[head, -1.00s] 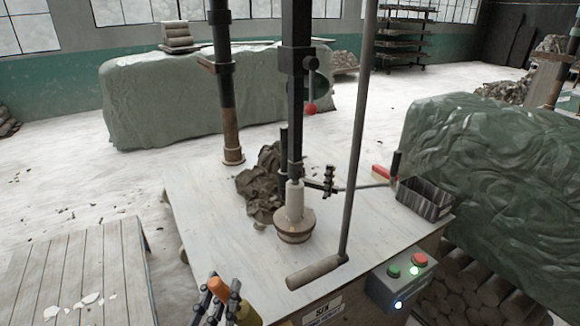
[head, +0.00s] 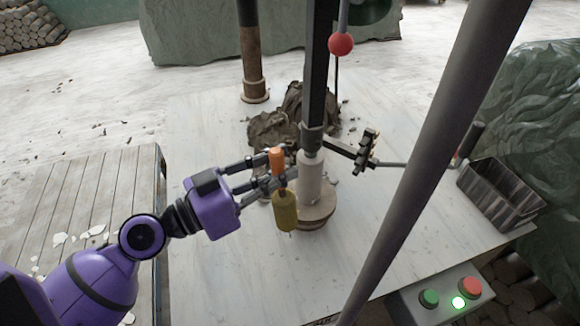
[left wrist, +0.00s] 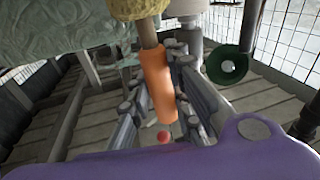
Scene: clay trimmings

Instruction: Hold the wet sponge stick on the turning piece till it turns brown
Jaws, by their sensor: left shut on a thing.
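The sponge stick has an orange handle (head: 277,158) and an olive-yellow sponge (head: 285,212). My left gripper (head: 278,180) is shut on the handle, with the sponge end hanging down. In the left wrist view the orange handle (left wrist: 158,85) lies between the fingers and the sponge (left wrist: 140,8) is cut off at the top. The piece (head: 310,178) is a pale, off-white upright cylinder on a round brownish base (head: 318,215). The sponge is just left of the piece and overlaps the base's edge in the picture. I cannot tell whether it touches. My right gripper is not in view.
A dark clay heap (head: 272,131) lies behind the piece on the pale tabletop (head: 215,120). A thick slanting rod (head: 425,160) crosses the right side. A dark tray (head: 498,192) and a button box (head: 440,305) with a green light are at right. The front tabletop is clear.

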